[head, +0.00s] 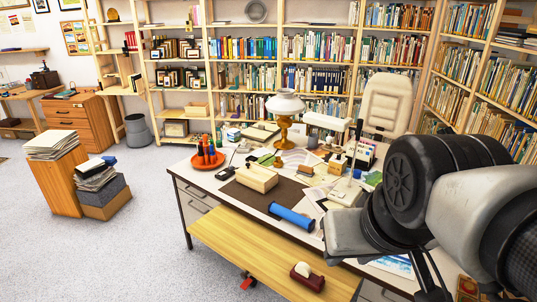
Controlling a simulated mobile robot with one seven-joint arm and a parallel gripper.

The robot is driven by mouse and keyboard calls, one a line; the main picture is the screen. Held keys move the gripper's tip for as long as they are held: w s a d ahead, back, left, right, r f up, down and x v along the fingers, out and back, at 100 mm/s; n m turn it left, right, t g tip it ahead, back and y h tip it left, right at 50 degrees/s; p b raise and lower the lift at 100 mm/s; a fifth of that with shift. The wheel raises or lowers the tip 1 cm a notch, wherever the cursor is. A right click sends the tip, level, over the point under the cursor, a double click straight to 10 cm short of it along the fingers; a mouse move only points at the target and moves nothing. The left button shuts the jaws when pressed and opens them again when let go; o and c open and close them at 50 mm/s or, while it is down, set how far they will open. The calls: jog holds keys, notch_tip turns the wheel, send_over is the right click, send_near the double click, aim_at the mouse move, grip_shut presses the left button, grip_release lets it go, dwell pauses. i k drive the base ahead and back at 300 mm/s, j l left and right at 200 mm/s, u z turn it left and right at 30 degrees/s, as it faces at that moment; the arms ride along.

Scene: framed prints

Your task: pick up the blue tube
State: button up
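The blue tube (291,216) lies on its side near the front edge of the desk (228,203), slanting down to the right. Its near end is close to the grey block-shaped part of my arm. My arm comes in from the right and covers the desk's right part. My gripper (430,285) seems to be the dark, thin parts below the arm at the bottom right, apart from the tube. Its fingers are too unclear to tell whether they are open or shut. The tube is in full view.
A wooden box (257,179), a lamp (285,118) and a red tray of bottles (207,157) stand behind the tube. A lower wooden bench (245,250) in front carries a tape dispenser (307,276). The floor at left is mostly clear, with stacks of books (95,178).

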aim_at(303, 222)
jog(key=k+j+z, duration=0.1)
jog(key=j, duration=0.25)
jog(key=k+j+z, duration=0.1)
jog(key=j, duration=0.25)
jog(key=k+j+z, duration=0.1)
jog(key=j+z, duration=0.15)
jog(key=j, duration=0.3)
jog(key=k+j+z, duration=0.15)
jog(key=j, duration=0.25)
jog(key=j+z, duration=0.15)
jog(key=j, duration=0.25)
jog(key=i+j+z, duration=0.1)
jog(key=j+z, duration=0.35)
jog(key=j, duration=0.65)
jog(key=i+j+z, duration=0.15)
jog(key=j, duration=0.15)
jog(key=i+j+z, duration=0.2)
jog(key=j, duration=0.15)
jog(key=j+z, duration=0.15)
jog(key=j, duration=0.2)
jog(key=i+j+z, duration=0.1)
jog(key=i+j, duration=0.3)
jog(key=j, duration=0.1)
